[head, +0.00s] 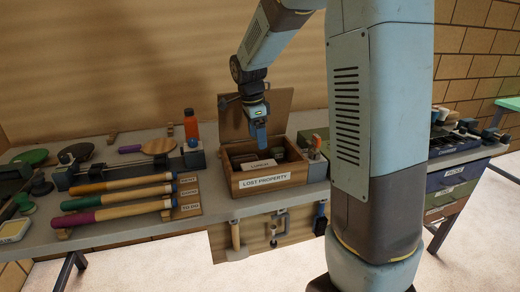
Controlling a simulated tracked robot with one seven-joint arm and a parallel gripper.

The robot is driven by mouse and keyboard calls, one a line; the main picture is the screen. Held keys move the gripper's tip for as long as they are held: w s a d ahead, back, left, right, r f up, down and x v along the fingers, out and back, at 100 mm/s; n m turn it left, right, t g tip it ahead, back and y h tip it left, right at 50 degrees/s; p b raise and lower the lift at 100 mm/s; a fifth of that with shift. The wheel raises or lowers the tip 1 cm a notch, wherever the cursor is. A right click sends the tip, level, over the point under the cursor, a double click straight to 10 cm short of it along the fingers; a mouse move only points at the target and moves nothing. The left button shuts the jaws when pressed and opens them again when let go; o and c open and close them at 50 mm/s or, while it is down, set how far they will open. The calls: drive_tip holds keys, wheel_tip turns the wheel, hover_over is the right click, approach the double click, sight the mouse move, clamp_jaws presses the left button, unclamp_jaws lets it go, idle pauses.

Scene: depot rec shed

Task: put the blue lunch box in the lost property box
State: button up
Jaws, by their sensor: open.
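The lost property box (268,181) is a wooden box with a white front label, standing on the bench with its wooden lid raised at the back. Several dark items lie inside; one bears a pale label. My gripper (259,138) points down above the box opening, in front of the raised lid. Its jaws are open, though the fingers are small here. A blue patch shows at the gripper's end; I cannot tell whether it is finger or object. I cannot make out the blue lunch box for certain in the head view.
Bats with coloured handles (118,198) lie on a rack left of the box. An orange bottle (191,124) stands behind them. A green container (314,137) stands right of the box, partly hidden by my arm. Tools, including a mallet (236,238), hang below the bench edge.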

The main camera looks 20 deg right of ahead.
drive_tip(key=s+d+r+n+t+y, duration=0.1)
drive_tip(key=s+d+r+n+t, duration=0.15)
drive_tip(key=s+r+n, duration=0.95)
drive_tip(key=s+f+n+t, duration=0.1)
drive_tip(key=s+n+t, duration=0.2)
drive_tip(key=s, duration=1.2)
drive_tip(key=n, duration=0.3)
drive_tip(key=shift+s+a+f, duration=0.15)
drive_tip(key=shift+f, duration=0.05)
